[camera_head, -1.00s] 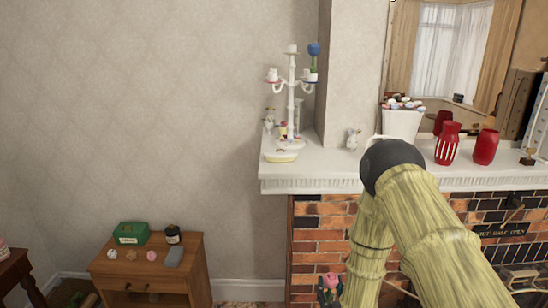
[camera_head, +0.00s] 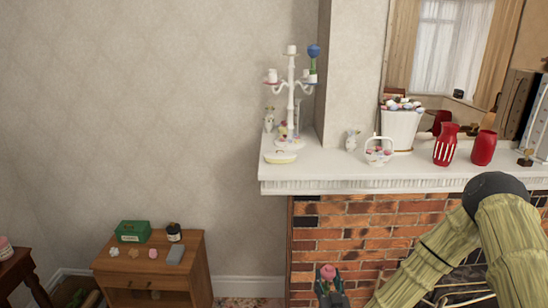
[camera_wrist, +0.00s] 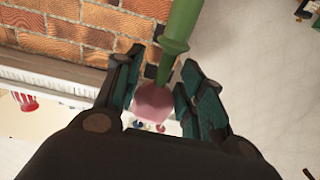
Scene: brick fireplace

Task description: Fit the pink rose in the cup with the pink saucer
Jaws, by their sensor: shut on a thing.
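The pink rose (camera_head: 328,271) is in my gripper (camera_head: 329,284) at the bottom centre of the head view, in front of the brickwork and below the mantel. In the wrist view, the rose's pink bloom (camera_wrist: 154,104) and green stem (camera_wrist: 178,30) lie between my two fingers, which are shut on it. A white branched candelabra (camera_head: 291,105) stands on the left end of the mantel. Its left arm carries a white cup (camera_head: 271,75) with a pinkish saucer (camera_head: 270,83) under it. The inside of that cup is hidden. A blue flower (camera_head: 313,51) stands in a right-hand cup.
The white mantel (camera_head: 330,172) juts out above my gripper. On it are a yellowish dish (camera_head: 281,157), small figurines, a white basket (camera_head: 379,151), a white planter (camera_head: 402,128) and red vases (camera_head: 446,145). A wooden cabinet (camera_head: 150,275) stands lower left.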

